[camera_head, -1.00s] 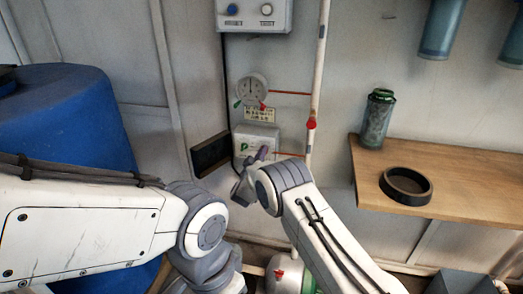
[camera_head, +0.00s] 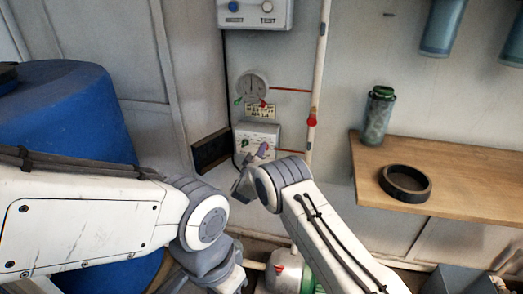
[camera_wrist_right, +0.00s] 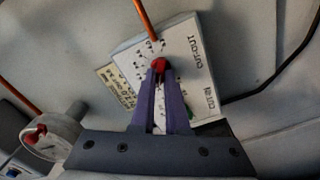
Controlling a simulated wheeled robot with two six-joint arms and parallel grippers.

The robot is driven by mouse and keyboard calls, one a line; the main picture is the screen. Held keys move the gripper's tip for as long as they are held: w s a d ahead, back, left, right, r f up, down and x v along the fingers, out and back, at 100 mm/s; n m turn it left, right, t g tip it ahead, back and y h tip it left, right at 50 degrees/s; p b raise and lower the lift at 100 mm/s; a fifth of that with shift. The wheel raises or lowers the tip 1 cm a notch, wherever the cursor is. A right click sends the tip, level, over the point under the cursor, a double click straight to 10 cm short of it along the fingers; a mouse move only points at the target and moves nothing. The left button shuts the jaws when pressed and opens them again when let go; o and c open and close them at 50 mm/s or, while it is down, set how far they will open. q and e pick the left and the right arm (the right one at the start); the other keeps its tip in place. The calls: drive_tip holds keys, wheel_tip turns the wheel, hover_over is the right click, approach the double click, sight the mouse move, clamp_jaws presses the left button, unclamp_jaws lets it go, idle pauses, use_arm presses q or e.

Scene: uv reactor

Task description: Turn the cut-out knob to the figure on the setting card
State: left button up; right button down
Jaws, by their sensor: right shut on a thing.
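The white switch box (camera_head: 268,128) hangs on the wall below a round gauge. In the right wrist view its face (camera_wrist_right: 192,58) carries CUT-OUT and CUT-IN lettering and small scale marks. My right gripper (camera_head: 262,150) is at the box front; in the right wrist view its purple fingers (camera_wrist_right: 159,76) are shut on the red cut-out knob (camera_wrist_right: 158,64). The fingers hide part of the scale and the box face. A green knob (camera_head: 244,143) sits at the box's left. My left gripper is out of view.
The gauge (camera_head: 251,86) is above the card. A white vertical pipe with a red fitting (camera_head: 311,121) runs right of the box. A dark panel (camera_head: 211,151) is on its left. A wooden shelf (camera_head: 455,175) holds a canister (camera_head: 378,117) and a black ring (camera_head: 405,183).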

drive_tip(key=c, duration=0.9)
unclamp_jaws()
drive_tip(key=shift+s, duration=0.15)
drive_tip(key=p+v, duration=0.1)
drive_tip(key=v, duration=0.9)
drive_tip(key=shift+s+a, duration=0.1)
drive_tip(key=shift+a, duration=0.05)
